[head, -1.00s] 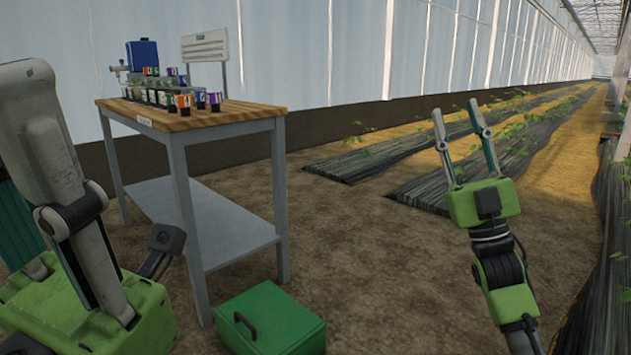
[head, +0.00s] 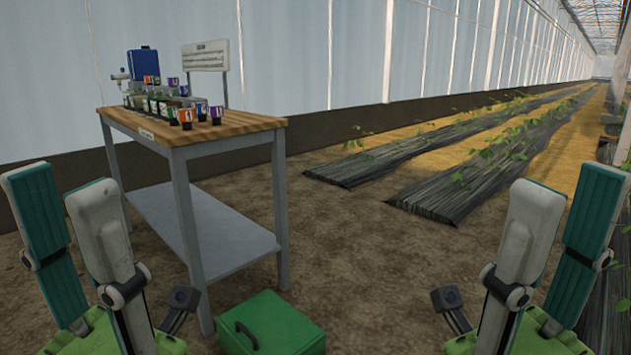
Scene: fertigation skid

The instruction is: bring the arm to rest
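Both my grippers are close to the camera at the lower corners of the head view, fingers pointing up. My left gripper (head: 60,182) is at the left edge. Its white-backed finger and teal-padded finger stand apart, with nothing seen between them. My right gripper (head: 572,182) is at the right edge in a near mirror pose, also open and empty. The green gripper bodies are partly cut off by the bottom edge, and the arms behind them are hidden.
A wooden-topped table (head: 235,124) with grey legs stands left of centre, bearing several small labelled pots (head: 185,117) and a blue container (head: 143,65). A green box (head: 275,322) lies on the floor in front. Dark plant beds (head: 455,200) run back right. The middle ground is clear.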

